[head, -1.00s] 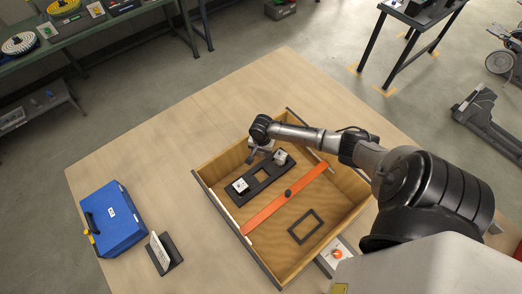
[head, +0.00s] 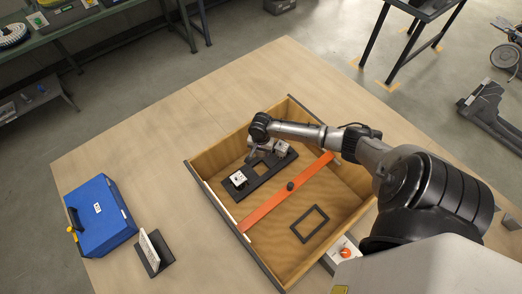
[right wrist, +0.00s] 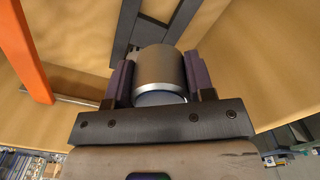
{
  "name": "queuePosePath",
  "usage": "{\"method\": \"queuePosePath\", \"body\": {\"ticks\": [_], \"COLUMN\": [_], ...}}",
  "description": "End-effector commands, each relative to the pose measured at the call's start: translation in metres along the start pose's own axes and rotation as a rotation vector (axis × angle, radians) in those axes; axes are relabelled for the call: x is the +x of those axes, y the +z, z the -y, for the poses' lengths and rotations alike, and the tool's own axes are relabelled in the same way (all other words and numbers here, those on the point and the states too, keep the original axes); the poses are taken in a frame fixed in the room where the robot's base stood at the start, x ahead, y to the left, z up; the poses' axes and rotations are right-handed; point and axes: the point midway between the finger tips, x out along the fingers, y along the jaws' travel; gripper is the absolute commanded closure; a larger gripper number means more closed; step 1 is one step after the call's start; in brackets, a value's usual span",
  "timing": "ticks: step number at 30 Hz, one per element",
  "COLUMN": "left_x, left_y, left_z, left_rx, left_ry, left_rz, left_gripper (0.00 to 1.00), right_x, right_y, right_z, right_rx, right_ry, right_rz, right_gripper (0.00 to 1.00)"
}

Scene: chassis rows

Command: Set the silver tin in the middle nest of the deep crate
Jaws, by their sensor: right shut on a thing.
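The silver tin (right wrist: 160,72) is a smooth grey cylinder in the right wrist view. My right gripper (right wrist: 158,85) is shut on it, a finger on each side. In the head view the right gripper (head: 258,157) is inside the deep crate (head: 217,205), over the dark nest strip (head: 268,178); the tin is hidden there or too small to make out. The strip's middle nest (head: 260,169) shows as an empty square opening, partly behind the gripper. White-topped items sit in the near-left nest (head: 238,180) and the far-right nest (head: 281,147). My left gripper is out of view.
A blue case (head: 100,215) and a small stand (head: 154,254) are left of the crate on the table.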

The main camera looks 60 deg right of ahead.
Motion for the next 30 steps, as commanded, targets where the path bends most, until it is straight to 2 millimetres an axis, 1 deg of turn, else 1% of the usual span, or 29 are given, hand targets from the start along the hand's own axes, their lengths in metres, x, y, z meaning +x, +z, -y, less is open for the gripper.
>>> {"method": "queuePosePath", "body": {"ticks": [1, 12, 22, 24, 30], "left_x": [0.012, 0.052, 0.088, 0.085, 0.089], "left_y": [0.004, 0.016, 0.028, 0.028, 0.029], "left_z": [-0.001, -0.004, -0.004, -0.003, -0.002], "left_rx": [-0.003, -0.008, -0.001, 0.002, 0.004], "left_ry": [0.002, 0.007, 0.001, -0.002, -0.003], "left_rz": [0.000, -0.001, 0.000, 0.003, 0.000], "left_gripper": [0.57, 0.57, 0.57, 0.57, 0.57], "right_x": [0.011, 0.044, 0.073, 0.076, 0.099], "right_y": [0.000, 0.000, 0.000, 0.001, 0.001], "right_z": [0.000, 0.000, 0.000, 0.000, 0.000], "right_rx": [0.000, -0.001, -0.001, 0.001, 0.001], "right_ry": [0.000, 0.001, 0.000, 0.001, 0.001], "right_rz": [-0.001, 0.000, -0.001, 0.001, 0.002], "right_gripper": [0.77, 0.77, 0.77, 0.77, 0.77]}}
